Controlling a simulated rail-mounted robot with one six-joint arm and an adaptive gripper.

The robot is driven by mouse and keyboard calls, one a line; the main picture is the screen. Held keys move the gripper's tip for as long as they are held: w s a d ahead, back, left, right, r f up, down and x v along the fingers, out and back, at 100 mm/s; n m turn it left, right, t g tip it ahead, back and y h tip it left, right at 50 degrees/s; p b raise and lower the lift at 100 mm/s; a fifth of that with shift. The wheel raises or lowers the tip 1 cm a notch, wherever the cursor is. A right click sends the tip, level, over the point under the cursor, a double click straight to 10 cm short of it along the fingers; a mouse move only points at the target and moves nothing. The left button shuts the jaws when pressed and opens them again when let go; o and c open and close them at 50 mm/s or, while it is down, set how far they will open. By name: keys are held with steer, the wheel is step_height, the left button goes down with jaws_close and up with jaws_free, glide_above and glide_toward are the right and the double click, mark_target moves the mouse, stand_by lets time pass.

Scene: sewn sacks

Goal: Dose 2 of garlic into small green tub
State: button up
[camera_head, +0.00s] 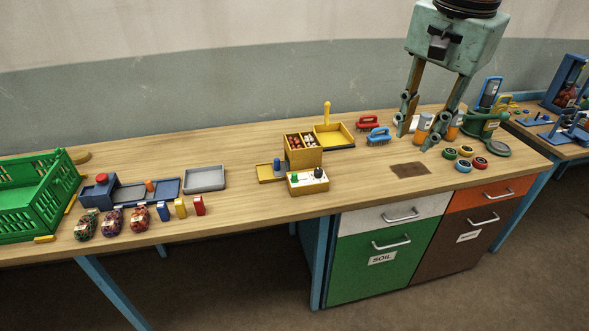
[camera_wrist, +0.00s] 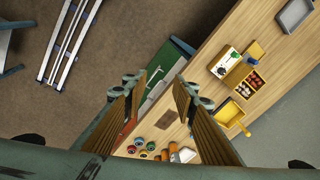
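My gripper (camera_head: 418,137) hangs high at the right of the bench, its two long fingers spread wide and empty. In the wrist view my gripper (camera_wrist: 158,88) is also open, with nothing between the fingers. A small round tub with a green rim (camera_head: 449,153) stands in a group of coloured round tubs, below and right of the fingertips. A yellow divided box (camera_head: 304,158) holds small reddish and whitish pieces; I cannot tell surely which are garlic. It also shows in the wrist view (camera_wrist: 240,73).
A white block with green and black knobs (camera_head: 308,187) stands before the box. Red (camera_head: 368,121) and blue (camera_head: 378,136) brushes lie left of my gripper. Orange-and-white cylinders (camera_head: 423,124) stand near the fingers. A green crate (camera_head: 35,200) is far left.

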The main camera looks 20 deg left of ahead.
steer(key=w+a+f+m+p, duration=0.2)
steer(key=w+a+f+p, duration=0.1)
steer(key=w+a, duration=0.55)
steer(key=m+g+p, duration=0.2)
steer(key=m+p, duration=0.2)
steer(key=p, duration=0.2)
glide_above(294, 173)
step_height(294, 173, down, 16)
steer(key=r, duration=0.1)
steer(key=shift+s+d+f+h, duration=0.1)
steer(key=shift+f+h, duration=0.15)
steer(key=shift+h, duration=0.05)
steer(key=shift+f, duration=0.15)
steer(key=shift+f, duration=6.8)
steer(key=shift+c, duration=0.7)
jaws_close()
